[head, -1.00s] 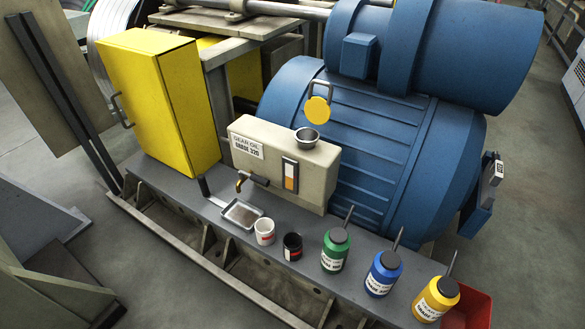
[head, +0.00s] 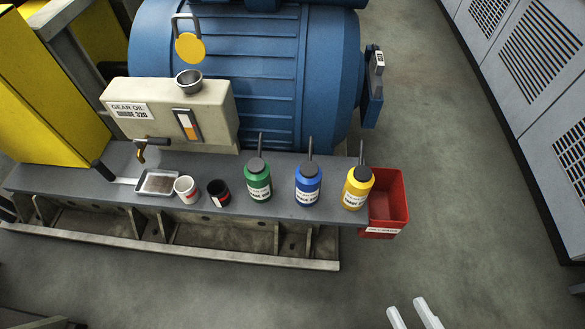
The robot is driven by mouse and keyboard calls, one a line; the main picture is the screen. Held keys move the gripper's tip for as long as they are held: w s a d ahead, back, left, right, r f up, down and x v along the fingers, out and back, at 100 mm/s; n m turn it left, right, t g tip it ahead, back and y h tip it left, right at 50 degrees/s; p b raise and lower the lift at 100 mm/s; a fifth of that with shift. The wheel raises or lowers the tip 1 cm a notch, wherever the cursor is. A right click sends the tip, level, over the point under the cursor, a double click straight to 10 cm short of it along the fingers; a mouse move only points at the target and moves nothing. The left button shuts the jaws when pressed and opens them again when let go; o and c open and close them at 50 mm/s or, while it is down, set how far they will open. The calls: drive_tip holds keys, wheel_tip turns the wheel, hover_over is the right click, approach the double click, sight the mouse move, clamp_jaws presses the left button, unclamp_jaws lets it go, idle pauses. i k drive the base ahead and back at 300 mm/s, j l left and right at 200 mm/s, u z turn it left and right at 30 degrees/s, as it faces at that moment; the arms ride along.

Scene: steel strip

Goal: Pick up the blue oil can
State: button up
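The blue oil can (head: 308,186) stands upright on the grey ledge (head: 325,217), with a dark cap, a thin upright spout and a white label. A green can (head: 257,180) stands to its left and a yellow can (head: 357,188) to its right, each apart from it. My gripper (head: 408,313) shows at the bottom edge as two pale fingers with a gap between them. It is open and empty, well in front of and below the cans in the picture. The rest of my gripper is out of frame.
A red bin (head: 388,203) hangs at the ledge's right end. A white cup (head: 186,189), a black cup (head: 219,193) and a metal tray (head: 158,182) stand left of the cans. A blue motor (head: 240,75) rises behind. The floor in front is clear.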

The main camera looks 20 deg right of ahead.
sight(308, 174)
drive_tip(key=z, duration=1.25)
drive_tip(key=k+j+z, duration=0.1)
drive_tip(key=j, duration=0.25)
drive_tip(key=k+j+z, duration=0.15)
drive_tip(key=j, duration=0.2)
drive_tip(key=k+j+z, duration=0.1)
drive_tip(key=j, duration=0.25)
drive_tip(key=k+j+z, duration=0.1)
drive_tip(key=j, duration=0.25)
drive_tip(key=i+j, duration=0.15)
drive_tip(key=j, duration=0.15)
